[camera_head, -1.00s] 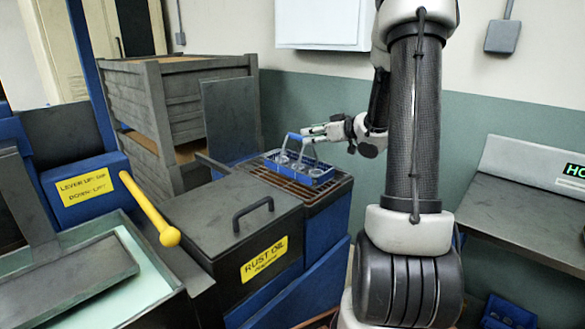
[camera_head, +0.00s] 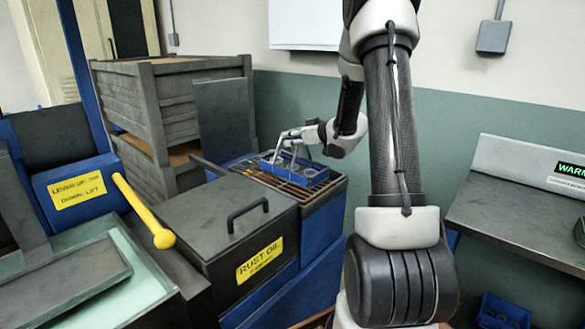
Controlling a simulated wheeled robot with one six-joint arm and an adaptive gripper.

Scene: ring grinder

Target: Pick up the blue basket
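The blue basket (camera_head: 311,177) is a shallow tray with a raised handle and sits on the slatted grate (camera_head: 285,191) behind the rust oil box. Small ring-like parts seem to lie in it, too small to make out well. My gripper (camera_head: 287,137) reaches in from the right, with its fingers level with the top of the basket's handle. The fingers overlap the handle's top bar in this view. I cannot tell whether they are shut on it.
The rust oil box (camera_head: 202,222) with a black lid handle stands in front of the grate. A yellow lever (camera_head: 143,210) sticks out at left. Wooden crates (camera_head: 168,105) stand behind. A grey bench (camera_head: 520,210) is at right, with another blue container (camera_head: 505,311) below it.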

